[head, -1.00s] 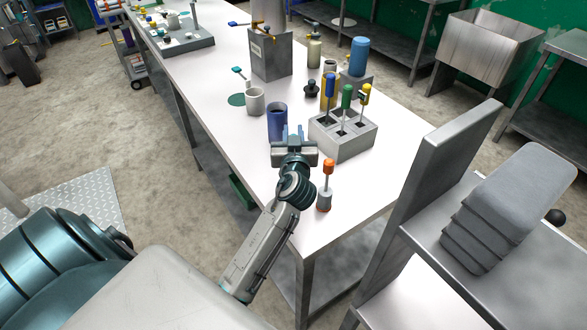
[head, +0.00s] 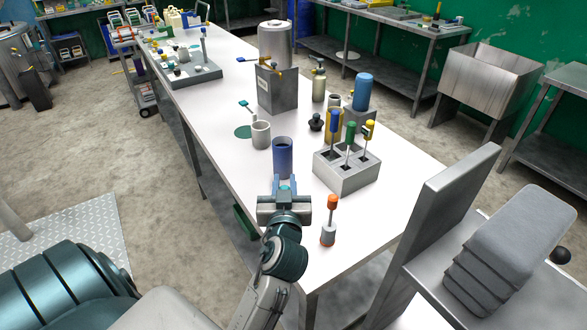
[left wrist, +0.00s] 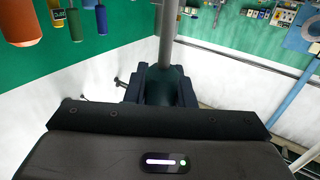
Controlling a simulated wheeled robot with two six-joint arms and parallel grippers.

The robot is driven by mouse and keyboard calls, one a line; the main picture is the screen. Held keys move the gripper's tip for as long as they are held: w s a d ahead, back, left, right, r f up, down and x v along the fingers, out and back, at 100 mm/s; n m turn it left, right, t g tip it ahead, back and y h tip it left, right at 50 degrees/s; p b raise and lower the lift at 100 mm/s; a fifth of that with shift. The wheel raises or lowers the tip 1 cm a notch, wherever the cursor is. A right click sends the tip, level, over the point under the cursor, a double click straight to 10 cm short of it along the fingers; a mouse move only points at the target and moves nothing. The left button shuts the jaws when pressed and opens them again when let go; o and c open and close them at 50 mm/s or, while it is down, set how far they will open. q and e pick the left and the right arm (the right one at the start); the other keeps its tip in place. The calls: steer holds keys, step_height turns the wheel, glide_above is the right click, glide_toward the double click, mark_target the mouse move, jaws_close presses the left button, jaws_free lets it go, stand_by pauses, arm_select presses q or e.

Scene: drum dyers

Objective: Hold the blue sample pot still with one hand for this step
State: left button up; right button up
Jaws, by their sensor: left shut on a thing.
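The blue sample pot (head: 282,158) stands upright on the white table in the head view, open at the top. My left gripper (head: 286,188) is just on the near side of the pot, and I cannot tell whether they touch. It is shut on a small dark green thing, partly hidden between the fingers. In the left wrist view my left gripper (left wrist: 162,88) shows this dark green thing (left wrist: 165,86); a grey rod (left wrist: 168,35) lines up above it, and I cannot tell if they are joined. My right gripper is not in view.
A grey rack (head: 345,178) with several coloured-handled tools stands right of the pot. A pale mug (head: 261,135) is behind left. An orange-topped tool (head: 330,221) stands near the front edge. Bare table (head: 385,215) lies at right.

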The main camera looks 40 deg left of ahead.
arm_select(q)
steer(key=s, duration=0.1)
steer(key=s+d, duration=0.1)
steer(key=s, duration=0.2)
steer(key=shift+s+d+r, duration=0.25)
steer(key=shift+s+d, duration=0.05)
